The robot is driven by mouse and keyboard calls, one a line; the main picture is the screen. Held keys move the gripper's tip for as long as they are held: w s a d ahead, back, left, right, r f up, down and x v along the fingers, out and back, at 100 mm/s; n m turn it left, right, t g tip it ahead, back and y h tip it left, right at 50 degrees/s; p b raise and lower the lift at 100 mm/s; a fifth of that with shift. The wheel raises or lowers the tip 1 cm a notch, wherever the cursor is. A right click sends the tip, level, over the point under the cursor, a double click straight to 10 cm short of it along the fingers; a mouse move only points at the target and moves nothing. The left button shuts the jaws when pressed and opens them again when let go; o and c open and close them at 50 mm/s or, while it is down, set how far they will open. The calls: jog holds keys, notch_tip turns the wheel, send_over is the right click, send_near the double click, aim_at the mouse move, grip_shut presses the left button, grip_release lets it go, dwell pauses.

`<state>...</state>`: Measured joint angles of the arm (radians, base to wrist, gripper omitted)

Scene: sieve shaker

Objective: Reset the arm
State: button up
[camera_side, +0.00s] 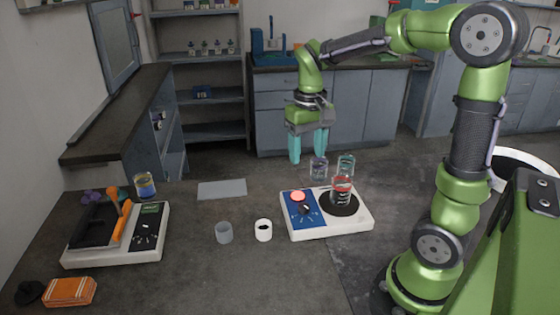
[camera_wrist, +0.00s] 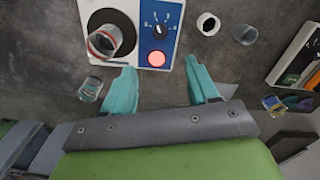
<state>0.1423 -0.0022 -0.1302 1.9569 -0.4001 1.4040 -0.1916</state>
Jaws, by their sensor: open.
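My gripper (camera_side: 308,157) has two teal fingers pointing down. It hangs above the bench, behind and above the white device with a blue panel (camera_side: 328,225). The fingers are spread apart with nothing between them. In the wrist view my gripper (camera_wrist: 160,70) is also open and empty, with the device's red button (camera_wrist: 156,59) showing between the fingertips. A glass beaker with red contents (camera_side: 342,191) stands on the device's round black plate. It also shows in the wrist view (camera_wrist: 104,41).
Another white device (camera_side: 148,250), a blue-yellow beaker (camera_side: 145,186) and an orange block (camera_side: 70,291) are farther left. The front middle bench is clear.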

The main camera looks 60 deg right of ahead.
jog(key=shift+r, duration=0.7)
jog(key=s+a+r+n+t+y, duration=0.1)
jog(key=s+a+r+t+y, duration=0.1)
jog(key=s+a+t, duration=0.5)
jog(key=a, duration=0.5)
jog(key=shift+s+r+n, duration=0.2)
jog(key=shift+s+n, duration=0.1)
jog(key=shift+s, duration=0.05)
